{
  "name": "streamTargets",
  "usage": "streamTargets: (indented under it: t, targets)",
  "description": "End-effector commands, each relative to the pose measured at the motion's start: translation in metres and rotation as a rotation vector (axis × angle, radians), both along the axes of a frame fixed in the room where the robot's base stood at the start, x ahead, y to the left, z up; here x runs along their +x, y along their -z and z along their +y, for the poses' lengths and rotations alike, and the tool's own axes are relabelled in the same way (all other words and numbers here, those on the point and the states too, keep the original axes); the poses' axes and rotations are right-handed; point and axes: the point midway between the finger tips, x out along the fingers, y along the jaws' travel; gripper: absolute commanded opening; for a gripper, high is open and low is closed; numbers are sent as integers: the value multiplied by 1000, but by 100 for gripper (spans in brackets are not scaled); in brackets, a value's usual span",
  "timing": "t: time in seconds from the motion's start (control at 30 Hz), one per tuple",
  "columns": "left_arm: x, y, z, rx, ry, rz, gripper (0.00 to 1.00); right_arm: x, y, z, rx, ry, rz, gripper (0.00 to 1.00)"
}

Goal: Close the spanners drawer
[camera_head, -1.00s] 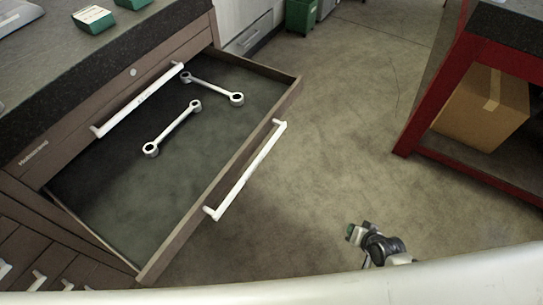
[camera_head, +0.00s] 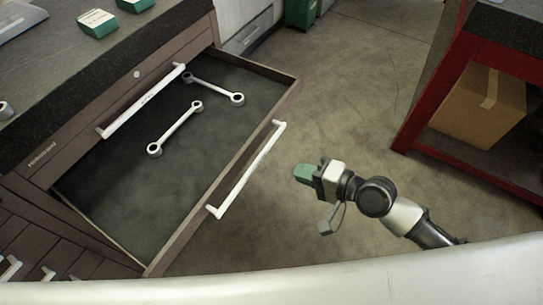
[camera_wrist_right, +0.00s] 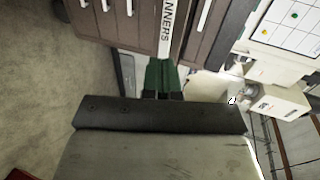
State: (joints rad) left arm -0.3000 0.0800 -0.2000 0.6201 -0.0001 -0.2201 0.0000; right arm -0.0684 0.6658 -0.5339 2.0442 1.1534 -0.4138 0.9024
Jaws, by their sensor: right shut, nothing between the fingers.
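The spanners drawer (camera_head: 225,165) is pulled well out of the brown cabinet in the head view. Its white bar handle (camera_head: 247,170) is on the drawer front. Two spanners (camera_head: 175,128) (camera_head: 213,88) lie inside on the dark lining. My right gripper (camera_head: 303,174) is to the right of the handle, apart from it, with its green fingertips pointing left toward the drawer front. In the right wrist view its green fingers (camera_wrist_right: 161,76) are shut and empty, and a white strip lettered "NNERS" (camera_wrist_right: 166,25) shows beyond them. My left gripper is not in view.
A closed drawer with a white handle (camera_head: 145,98) is above the open one. Green boxes (camera_head: 97,22) sit on the dark worktop. A red-framed bench (camera_head: 425,105) holding a cardboard box (camera_head: 478,108) stands at the right. Floor between is clear.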

Motion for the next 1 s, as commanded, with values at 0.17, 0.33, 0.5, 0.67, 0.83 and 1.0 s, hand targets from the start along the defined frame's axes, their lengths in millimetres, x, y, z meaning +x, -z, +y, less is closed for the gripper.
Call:
streamTargets:
  t: [0.17,0.33,0.5,0.67,0.83,1.0]
  targets:
    - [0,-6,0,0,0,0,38,23,10,31,3,2,-1,0]
    - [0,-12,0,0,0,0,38,39,12,53,1,1,-1,0]
    - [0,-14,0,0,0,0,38,48,14,65,-1,2,-1,0]
    - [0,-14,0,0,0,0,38,50,14,68,-1,1,-2,0]
    - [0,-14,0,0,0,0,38,50,15,68,-2,2,-1,0]
    - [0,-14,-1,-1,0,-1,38,51,14,69,-1,2,-1,0]
